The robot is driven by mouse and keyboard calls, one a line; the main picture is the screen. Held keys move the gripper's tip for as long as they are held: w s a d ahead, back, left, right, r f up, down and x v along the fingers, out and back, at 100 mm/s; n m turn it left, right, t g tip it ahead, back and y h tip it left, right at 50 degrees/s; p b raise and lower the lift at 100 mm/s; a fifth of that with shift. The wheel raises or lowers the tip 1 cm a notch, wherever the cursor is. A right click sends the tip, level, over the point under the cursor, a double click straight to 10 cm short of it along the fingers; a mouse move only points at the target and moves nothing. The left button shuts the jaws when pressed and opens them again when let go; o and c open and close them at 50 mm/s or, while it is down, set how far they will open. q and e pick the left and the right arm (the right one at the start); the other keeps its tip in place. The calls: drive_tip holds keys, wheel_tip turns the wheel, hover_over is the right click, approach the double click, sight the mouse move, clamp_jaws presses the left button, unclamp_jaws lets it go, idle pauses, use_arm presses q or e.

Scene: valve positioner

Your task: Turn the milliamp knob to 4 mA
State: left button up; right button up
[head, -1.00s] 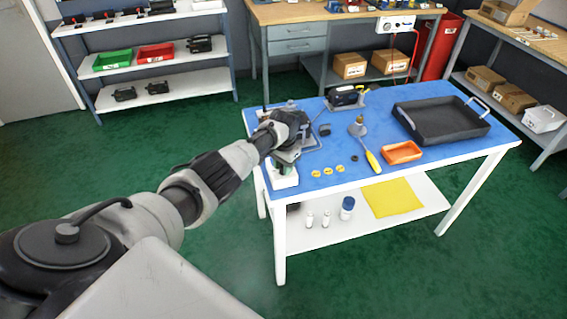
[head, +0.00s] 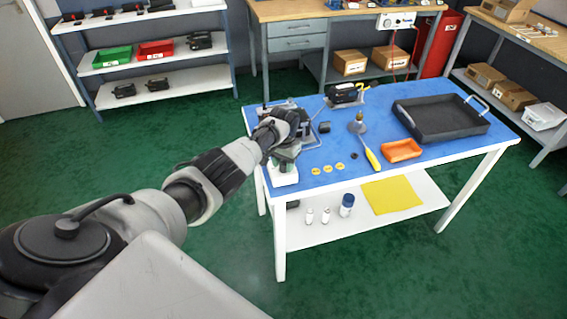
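My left arm reaches from the lower left to the left end of the blue-topped table (head: 330,180). My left gripper (head: 290,128) is over the grey device (head: 286,155) there; its fingers are hidden by the wrist, so I cannot tell if they are open or touch anything. A white box-like part (head: 283,176) shows at the front of the device. I cannot make out the milliamp knob or any reading; they are too small or hidden. My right gripper is out of the picture.
The lower shelf (head: 310,232) holds small bottles and a yellow cloth (head: 391,195).

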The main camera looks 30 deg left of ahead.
sight(283, 163)
use_arm(q)
drive_tip(key=shift+o, duration=1.4)
wheel_tip(283, 163, up, 11)
drive_tip(key=shift+p, duration=0.3)
drive_tip(key=shift+f, duration=0.15)
